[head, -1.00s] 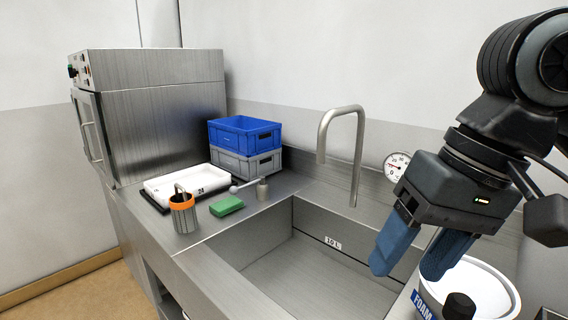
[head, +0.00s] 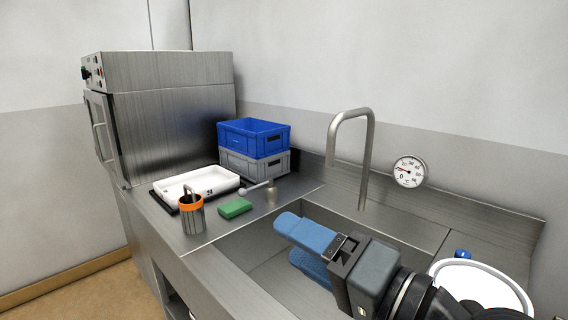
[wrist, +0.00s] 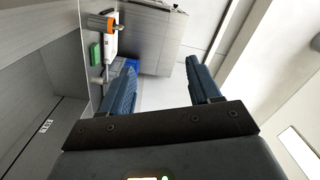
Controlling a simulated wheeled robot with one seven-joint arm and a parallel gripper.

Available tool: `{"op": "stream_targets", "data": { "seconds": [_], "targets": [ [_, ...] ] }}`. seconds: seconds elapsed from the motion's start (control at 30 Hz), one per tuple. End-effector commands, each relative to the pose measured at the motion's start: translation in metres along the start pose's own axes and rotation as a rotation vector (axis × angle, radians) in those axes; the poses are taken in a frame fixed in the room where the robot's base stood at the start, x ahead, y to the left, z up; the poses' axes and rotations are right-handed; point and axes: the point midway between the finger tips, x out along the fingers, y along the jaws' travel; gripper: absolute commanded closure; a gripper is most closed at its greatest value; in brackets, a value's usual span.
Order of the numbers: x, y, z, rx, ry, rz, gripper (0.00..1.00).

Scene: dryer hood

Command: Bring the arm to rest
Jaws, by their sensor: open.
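My gripper (head: 300,247) is in the lower right of the head view, over the sink basin (head: 262,262), with its blue fingers pointing left. It is open and nothing shows between its fingers. In the wrist view the two blue fingers of my gripper (wrist: 163,85) stand well apart with empty space between them. Part of the sink is hidden behind my gripper and wrist.
A tall curved faucet (head: 368,150) stands behind my gripper. A white bucket (head: 482,285) is at the lower right. Stacked blue (head: 254,138) and grey (head: 254,164) crates, a white tray (head: 196,184), a green sponge (head: 235,208) and an orange-rimmed cup (head: 191,215) are on the counter. A dryer (head: 170,115) stands behind.

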Motion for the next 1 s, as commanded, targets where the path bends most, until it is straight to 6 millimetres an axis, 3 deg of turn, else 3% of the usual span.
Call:
{"op": "stream_targets", "data": {
  "seconds": [0.27, 0.47, 0.6, 0.8, 1.0],
  "targets": [
    [-0.045, 0.061, 0.025, 0.001, 0.266, 0.11, 0.38],
    [-0.097, 0.105, 0.054, -0.072, 0.403, 0.264, 0.38],
    [-0.141, 0.129, 0.079, -0.158, 0.458, 0.393, 0.38],
    [-0.213, 0.149, 0.116, -0.338, 0.475, 0.583, 0.38],
    [-0.286, 0.149, 0.149, -0.577, 0.417, 0.746, 0.38]
  ]
}}
